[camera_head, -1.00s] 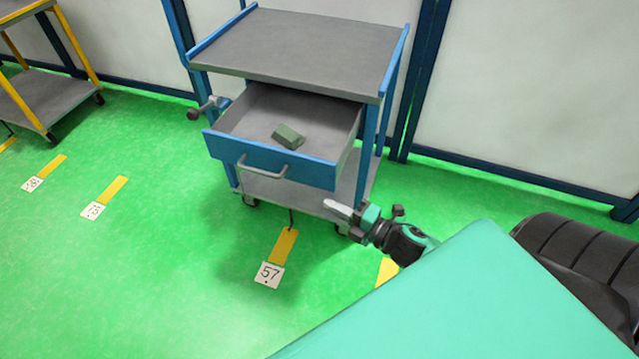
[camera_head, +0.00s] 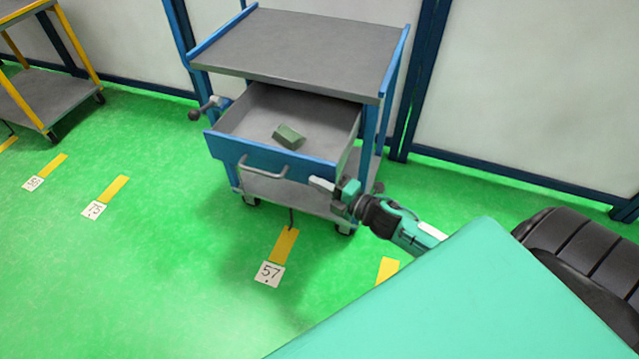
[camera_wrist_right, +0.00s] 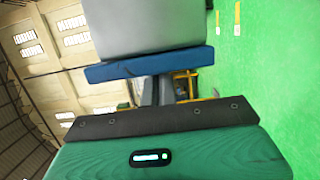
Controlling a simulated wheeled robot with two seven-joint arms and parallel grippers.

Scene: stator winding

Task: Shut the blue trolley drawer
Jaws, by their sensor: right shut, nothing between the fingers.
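The blue trolley drawer (camera_head: 265,163) stands pulled out below the trolley's grey top, with a grey bar handle (camera_head: 263,172) on its front. A green block (camera_head: 288,137) lies inside it. My right gripper (camera_head: 318,183) is shut and empty at the right end of the drawer front, below its top edge. I cannot tell whether it touches the front. In the right wrist view, the dark fingers (camera_wrist_right: 158,91) point at a blue panel edge of the trolley (camera_wrist_right: 150,65). My left gripper is not in view.
The blue trolley (camera_head: 300,45) has a lower shelf and wheels and stands against a wall with blue posts. A crank-like knob (camera_head: 205,107) sticks out at its left. A yellow trolley (camera_head: 50,100) stands far left. Green floor in front is clear, with a marker reading 57 (camera_head: 269,274).

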